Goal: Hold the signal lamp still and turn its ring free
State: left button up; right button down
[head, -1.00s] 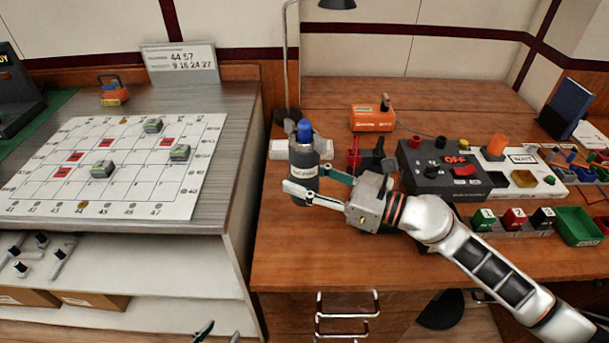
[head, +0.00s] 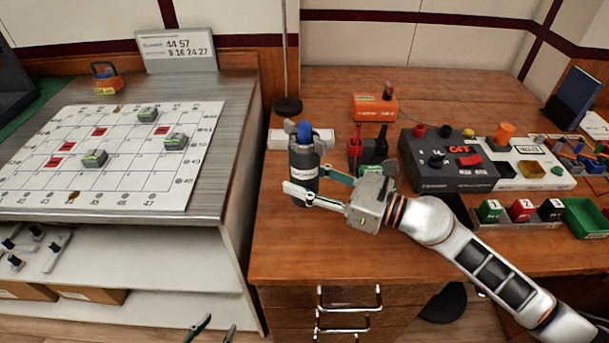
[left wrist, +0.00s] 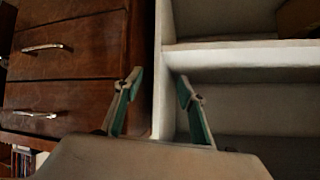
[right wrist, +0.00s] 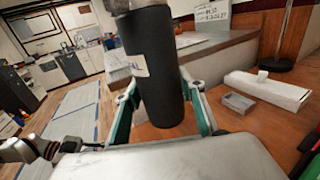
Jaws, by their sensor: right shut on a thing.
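The signal lamp (head: 304,162) is a dark upright cylinder with a pale label and a blue dome. A grey ring with lugs (head: 290,127) surrounds the base of the dome. My right gripper (head: 312,184) is shut on the lamp's body from the right, one finger on each side, over the wooden desk. In the right wrist view the dark body (right wrist: 152,75) stands between the fingers; its top is cut off. My left gripper (head: 211,332) is low at the bottom edge, away from the lamp. In the left wrist view it (left wrist: 158,88) is open and empty.
A dark control box (head: 450,175) and a red and a black probe (head: 356,148) stand right of the lamp. An orange box (head: 374,107) and a white strip (head: 330,138) lie behind. The grey bench with a white grid board (head: 110,155) is at left. Drawer handles (head: 348,297) project below the desk.

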jog(key=shift+f, duration=0.3)
jog(key=shift+f+b, duration=0.75)
jog(key=shift+f, duration=0.05)
jog(key=shift+f+b, duration=0.5)
jog(key=shift+f, duration=0.25)
jog(key=shift+f+b, duration=0.3)
jog(key=shift+f, duration=0.4)
jog(key=shift+f+b, duration=0.25)
jog(key=shift+b, duration=0.1)
jog(key=shift+f+b, duration=0.3)
jog(key=shift+f, duration=0.4)
jog(key=shift+f+b, duration=0.75)
jog(key=shift+f, duration=0.35)
pick_arm(q)
jog(key=shift+w+d+f, duration=0.15)
jog(key=shift+d+f, duration=0.05)
jog(key=shift+f, duration=0.35)
jog(key=shift+w+d+f, duration=0.1)
jog(key=shift+d+f, duration=0.05)
jog(key=shift+f, duration=0.35)
